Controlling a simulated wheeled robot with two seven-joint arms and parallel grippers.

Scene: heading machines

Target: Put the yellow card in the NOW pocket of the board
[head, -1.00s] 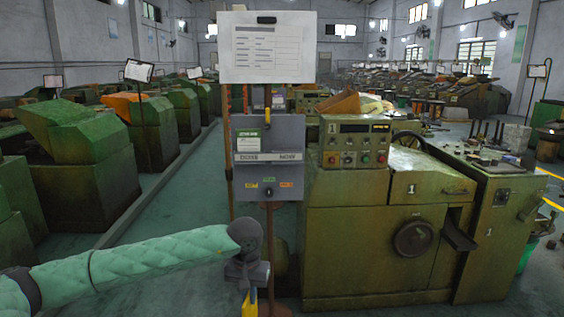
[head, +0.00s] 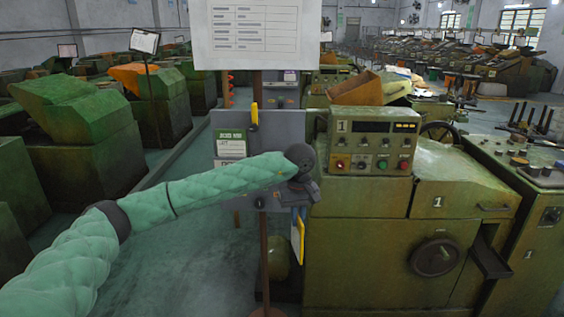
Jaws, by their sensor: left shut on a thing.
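The grey board (head: 285,128) stands on a post in the middle of the head view, left of the green machine. A green and white card (head: 230,143) sits at its upper left, and a small yellow piece (head: 254,115) is at its top middle. My left arm crosses in front of the board's lower part and hides most of its lettered strip, so I cannot read which pocket is NOW. My left gripper (head: 297,212) is shut on the yellow card (head: 299,243), which hangs below it, nearly edge-on, by the board's lower right. My right gripper is out of view.
A white sheet board (head: 254,38) hangs above the grey board. The green machine (head: 370,245) with its control box (head: 372,140) stands close at the right of my gripper. Open floor (head: 170,265) lies at the left, before a row of green machines (head: 80,145).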

